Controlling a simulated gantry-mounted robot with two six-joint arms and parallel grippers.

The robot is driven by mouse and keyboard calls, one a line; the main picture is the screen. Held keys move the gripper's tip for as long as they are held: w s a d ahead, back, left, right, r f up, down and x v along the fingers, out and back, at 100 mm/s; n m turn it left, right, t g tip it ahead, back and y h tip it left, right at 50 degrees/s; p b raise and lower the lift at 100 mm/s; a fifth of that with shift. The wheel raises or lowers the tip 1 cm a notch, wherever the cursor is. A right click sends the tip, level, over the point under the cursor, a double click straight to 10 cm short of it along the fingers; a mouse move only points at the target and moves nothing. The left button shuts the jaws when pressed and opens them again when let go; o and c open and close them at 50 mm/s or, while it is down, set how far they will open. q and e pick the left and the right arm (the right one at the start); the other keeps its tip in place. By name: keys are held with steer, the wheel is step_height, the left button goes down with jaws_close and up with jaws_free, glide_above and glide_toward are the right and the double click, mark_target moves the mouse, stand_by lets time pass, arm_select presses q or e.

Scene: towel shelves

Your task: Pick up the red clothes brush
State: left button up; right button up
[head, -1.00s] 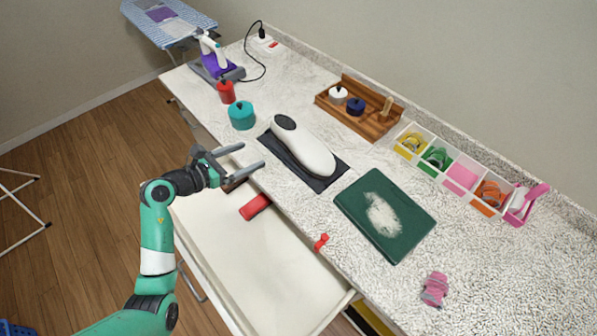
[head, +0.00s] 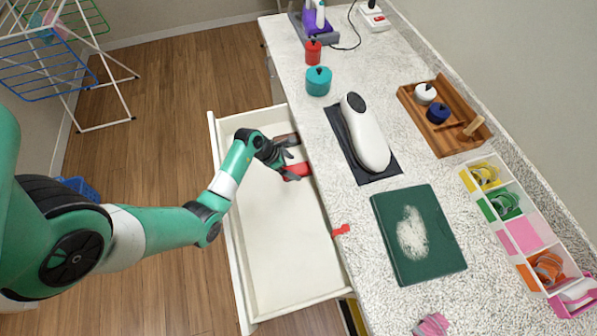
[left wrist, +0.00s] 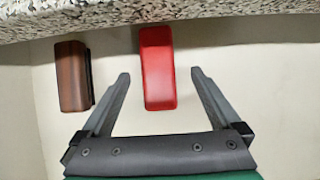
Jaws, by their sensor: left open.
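The red clothes brush (head: 297,171) lies in the open white drawer (head: 275,262), close to the counter's edge. It is a red block in the left wrist view (left wrist: 157,68), and its far end is near the counter's overhang. My left gripper (head: 288,160) is over the drawer beside the brush and partly covers it in the head view. In the left wrist view the left gripper (left wrist: 158,82) is open. Its fingers stand on either side of the brush's near end, apart from it. My right gripper is not in view.
A brown brush (left wrist: 72,76) lies left of the red one in the wrist view. The speckled counter (head: 355,215) overhangs the drawer's back. A small red object (head: 341,230) lies at the counter's edge. The front part of the drawer is clear.

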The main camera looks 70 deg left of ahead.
mark_target(297, 169)
arm_select(q)
steer(key=b+x, duration=0.2)
steer(key=x, duration=0.2)
steer(key=shift+a+f, duration=0.15)
steer(key=shift+f, duration=0.15)
steer(key=shift+w+f, duration=0.15)
steer(key=shift+w, duration=0.05)
steer(key=shift+f, duration=0.2)
steer(key=c, duration=1.5)
steer(key=shift+r, duration=0.15)
